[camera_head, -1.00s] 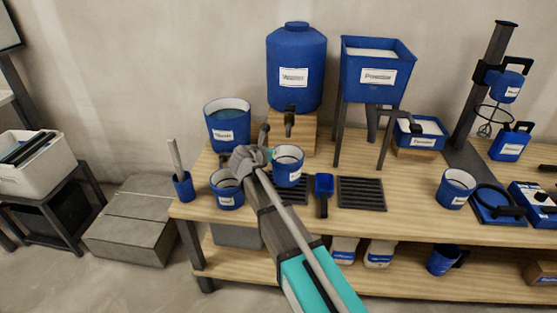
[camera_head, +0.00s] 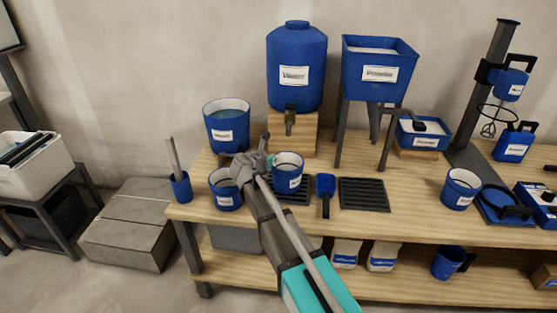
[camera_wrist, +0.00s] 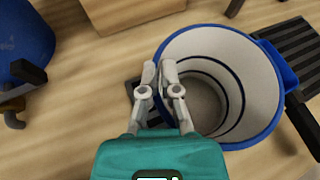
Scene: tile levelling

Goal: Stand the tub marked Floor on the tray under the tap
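A blue tub with a white inside and a white label (camera_head: 288,172), too small to read, stands upright over the left dark slatted tray (camera_head: 301,202), below the tap (camera_head: 290,121) of the blue water tank (camera_head: 297,60). I cannot tell whether its base touches the slats. My gripper (camera_head: 266,162) is at the tub's left side. In the wrist view my gripper (camera_wrist: 158,70) has its fingers closed on the left wall of the tub (camera_wrist: 262,125), one finger inside the rim and one outside.
Another blue tub (camera_head: 225,190) stands just left of my gripper, with a larger blue bucket (camera_head: 227,127) behind. A blue scoop (camera_head: 325,188) lies right of the tray, then a second slatted tray (camera_head: 364,195). A further tub (camera_head: 460,189) stands at the right.

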